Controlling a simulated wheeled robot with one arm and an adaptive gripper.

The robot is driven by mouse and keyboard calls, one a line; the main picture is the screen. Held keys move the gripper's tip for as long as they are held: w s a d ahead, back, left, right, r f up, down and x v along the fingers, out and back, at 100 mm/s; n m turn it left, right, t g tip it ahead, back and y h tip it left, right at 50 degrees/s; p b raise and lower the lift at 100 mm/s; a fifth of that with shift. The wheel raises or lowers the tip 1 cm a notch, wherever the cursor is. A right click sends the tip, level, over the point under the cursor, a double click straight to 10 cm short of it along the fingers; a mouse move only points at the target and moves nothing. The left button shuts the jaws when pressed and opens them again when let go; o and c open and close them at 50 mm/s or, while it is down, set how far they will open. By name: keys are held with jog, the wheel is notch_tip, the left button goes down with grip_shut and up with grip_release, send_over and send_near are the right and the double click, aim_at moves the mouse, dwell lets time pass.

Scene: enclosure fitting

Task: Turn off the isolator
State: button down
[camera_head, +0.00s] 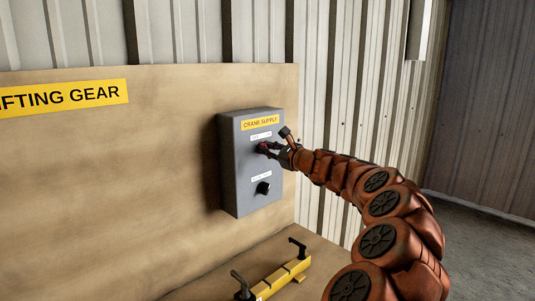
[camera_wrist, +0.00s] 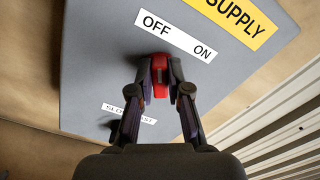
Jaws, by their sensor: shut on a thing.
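The isolator is a red knob (camera_wrist: 160,90) on a grey box (camera_head: 236,165) with a yellow "CRANE SUPPLY" label (camera_head: 261,123). A white "OFF / ON" label (camera_wrist: 178,35) sits just above the knob. My gripper (camera_head: 268,148) reaches the box from the right. In the wrist view my gripper (camera_wrist: 161,72) has one finger on each side of the red knob and is shut on it. The fingers hide part of the knob, and I cannot tell clearly whether it points to OFF or ON.
A black knob (camera_head: 263,188) with its own white label (camera_head: 261,176) is lower on the same box. A yellow bar with black handles (camera_head: 275,281) lies on the wooden ledge below. A "LIFTING GEAR" sign (camera_head: 62,97) is on the board at left.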

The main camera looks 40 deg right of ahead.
jog(key=c, duration=1.1)
grip_release()
jog(key=s, duration=1.2)
jog(key=shift+a, duration=0.15)
